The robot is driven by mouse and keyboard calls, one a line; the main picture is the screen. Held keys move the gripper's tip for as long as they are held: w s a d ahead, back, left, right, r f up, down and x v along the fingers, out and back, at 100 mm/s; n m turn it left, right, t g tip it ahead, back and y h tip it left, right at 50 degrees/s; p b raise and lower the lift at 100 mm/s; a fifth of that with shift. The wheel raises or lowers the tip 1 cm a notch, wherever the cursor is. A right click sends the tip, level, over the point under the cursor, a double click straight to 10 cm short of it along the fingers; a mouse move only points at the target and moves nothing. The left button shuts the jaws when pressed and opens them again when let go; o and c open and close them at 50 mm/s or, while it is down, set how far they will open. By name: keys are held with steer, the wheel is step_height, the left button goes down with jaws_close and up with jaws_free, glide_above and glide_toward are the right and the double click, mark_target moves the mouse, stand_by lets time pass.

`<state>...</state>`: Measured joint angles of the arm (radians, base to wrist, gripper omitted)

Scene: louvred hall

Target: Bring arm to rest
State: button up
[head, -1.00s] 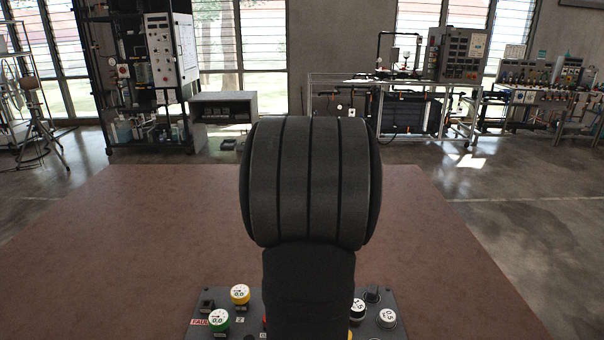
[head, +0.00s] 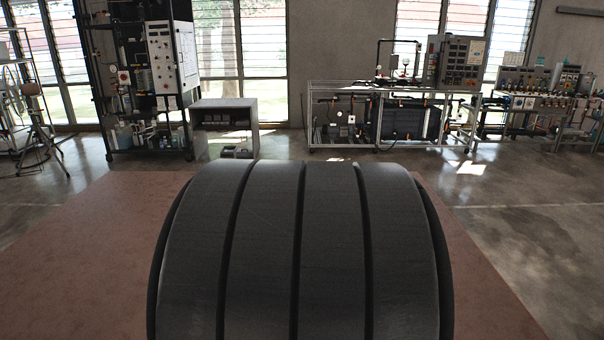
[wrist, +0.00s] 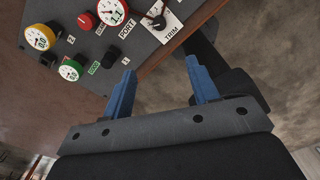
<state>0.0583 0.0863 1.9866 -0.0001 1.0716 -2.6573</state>
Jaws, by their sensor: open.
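In the wrist view my gripper (wrist: 160,67) shows two blue fingers spread apart, with nothing between them. Beyond the fingertips, to the upper left, is a dark grey control panel (wrist: 88,48). It carries a yellow-rimmed gauge (wrist: 42,37), a green-rimmed gauge (wrist: 70,70), a red-rimmed gauge (wrist: 113,11) and a black knob (wrist: 157,20) labelled TRIM. The fingers look apart from the panel. In the head view my own dark, banded arm fills the lower middle. It hides the panel there, and my gripper does not show.
A reddish-brown surface (head: 75,250) spreads on both sides of my arm in the head view. Behind it stand a black equipment rack (head: 122,90), a grey cabinet (head: 225,120) and a metal-framed test bench (head: 385,120). Concrete floor (head: 530,230) lies open at the right.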

step_height(320, 180, down, 22)
steer(key=shift+f, duration=0.25)
steer(key=m, duration=0.5)
steer(key=shift+r+m, duration=0.1)
steer(key=shift+m, duration=0.3)
steer(key=m, duration=0.6)
stand_by(1.5)
